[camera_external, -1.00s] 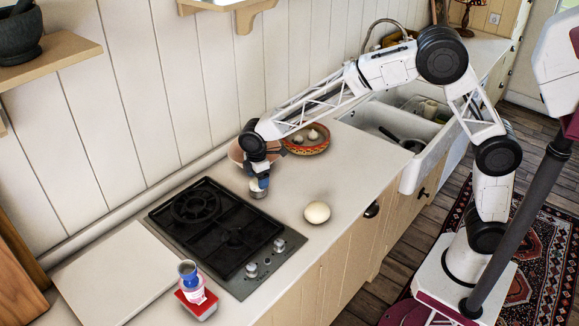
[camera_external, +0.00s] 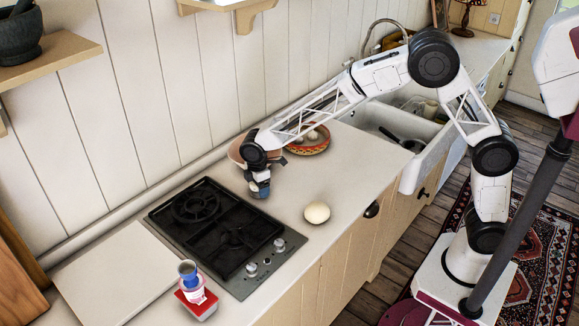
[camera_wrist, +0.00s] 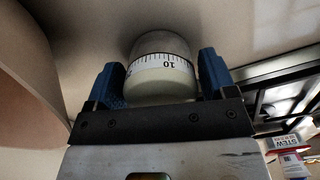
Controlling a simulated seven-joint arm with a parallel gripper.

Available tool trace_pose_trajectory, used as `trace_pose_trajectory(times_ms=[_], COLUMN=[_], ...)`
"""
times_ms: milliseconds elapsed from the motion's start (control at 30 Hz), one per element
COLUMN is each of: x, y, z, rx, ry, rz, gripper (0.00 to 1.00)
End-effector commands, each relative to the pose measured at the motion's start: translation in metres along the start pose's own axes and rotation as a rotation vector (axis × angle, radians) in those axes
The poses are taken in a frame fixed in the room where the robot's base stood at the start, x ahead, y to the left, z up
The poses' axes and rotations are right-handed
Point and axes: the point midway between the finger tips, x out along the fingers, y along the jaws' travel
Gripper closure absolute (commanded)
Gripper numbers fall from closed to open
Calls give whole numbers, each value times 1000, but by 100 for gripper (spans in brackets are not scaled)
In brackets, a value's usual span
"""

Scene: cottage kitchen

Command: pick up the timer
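The timer (camera_wrist: 165,70) is a round kitchen timer with a grey top, a white numbered dial ring and a pale body. In the wrist view it sits between the two blue fingers of my gripper (camera_wrist: 163,85), with a finger close on each side. I cannot tell whether both fingers press on it. In the external view my gripper (camera_external: 260,190) points down at the counter behind the hob's right end, and the timer is mostly hidden by it there.
A pinkish bowl (camera_external: 238,152) stands close behind my gripper, with a patterned plate (camera_external: 308,147) to its right. A pale round object (camera_external: 316,212) lies in front.

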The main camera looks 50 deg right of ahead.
Motion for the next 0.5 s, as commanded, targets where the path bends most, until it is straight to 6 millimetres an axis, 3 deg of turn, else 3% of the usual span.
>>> trace_pose_trajectory(times_ms=[33,300,500], x=[0,-1,-1], y=[0,0,0], z=[0,0,0], rx=[0,0,0], ry=[0,1,1], rz=[0,1,1], gripper=[30,70,70])
